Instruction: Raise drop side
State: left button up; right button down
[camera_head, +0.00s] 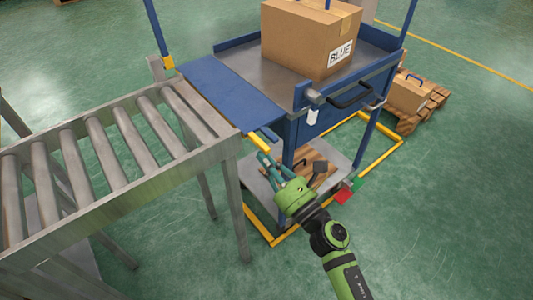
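The drop side (232,92) is a flat blue panel on the left edge of the blue cart. It lies lowered, about level with the cart top, and reaches to the end of the roller conveyor. A yellow handle (263,138) sticks out at its near corner. My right gripper (268,163) is just below and beside this handle, with its fingers pointing up and left toward it. The fingers look apart with nothing between them; contact with the handle cannot be made out. My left gripper is not in view.
A cardboard box labelled BLUE (296,40) stands on the cart top. The roller conveyor (120,205) fills the left. Blue posts, a black push handle (350,97) and a lower shelf (335,160) are close by. A pallet (425,110) with another box stands right. Green floor is clear at right.

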jog(key=shift+r, duration=0.2)
jog(key=shift+r, duration=0.1)
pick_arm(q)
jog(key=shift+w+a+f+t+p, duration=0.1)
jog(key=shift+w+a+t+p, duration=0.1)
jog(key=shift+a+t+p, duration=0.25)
pick_arm(e)
jog(key=shift+r+m, duration=0.3)
jog(key=shift+m, duration=0.2)
